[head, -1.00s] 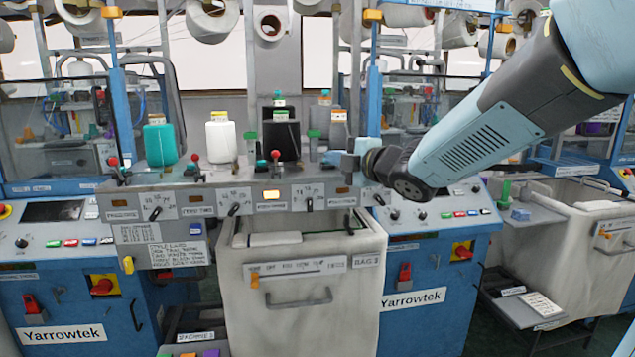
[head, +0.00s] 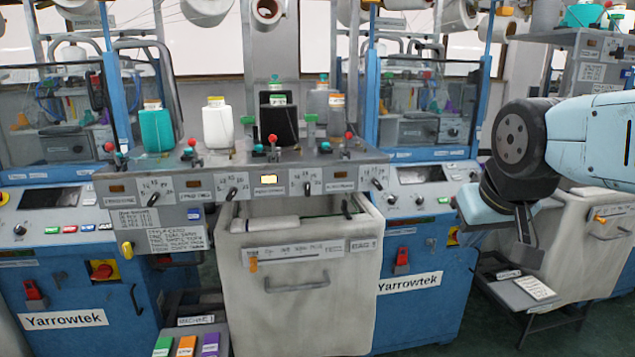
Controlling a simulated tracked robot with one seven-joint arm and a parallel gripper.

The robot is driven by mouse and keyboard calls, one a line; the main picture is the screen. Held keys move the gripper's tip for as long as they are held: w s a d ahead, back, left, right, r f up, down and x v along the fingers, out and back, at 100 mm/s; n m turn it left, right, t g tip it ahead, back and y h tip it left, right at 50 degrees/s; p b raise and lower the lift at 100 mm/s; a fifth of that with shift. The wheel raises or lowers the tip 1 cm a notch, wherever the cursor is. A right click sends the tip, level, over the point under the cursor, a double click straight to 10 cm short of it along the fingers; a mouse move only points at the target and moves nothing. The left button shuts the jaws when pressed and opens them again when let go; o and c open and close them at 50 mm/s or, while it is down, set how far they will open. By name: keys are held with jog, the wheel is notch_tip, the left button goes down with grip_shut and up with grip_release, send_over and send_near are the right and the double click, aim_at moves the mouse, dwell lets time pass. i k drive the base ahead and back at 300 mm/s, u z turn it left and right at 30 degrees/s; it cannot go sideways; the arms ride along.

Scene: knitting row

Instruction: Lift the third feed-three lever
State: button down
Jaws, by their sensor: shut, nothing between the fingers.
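The grey feed panel (head: 212,188) runs across the middle of the head view, with a row of red-knobbed levers along its top. The labels are too small to read surely. My gripper (head: 526,248) is shut and empty, hanging fingers down well to the panel's right, apart from every lever.
Teal (head: 157,130), white (head: 217,127) and black (head: 278,123) bottles stand behind the levers. An open-topped pale bin (head: 300,300) sits below the panel. Blue cabinets (head: 425,305) flank it.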

aim_at(273, 138)
jog(key=u, duration=0.25)
jog(key=i, duration=0.65)
jog(key=u, duration=0.7)
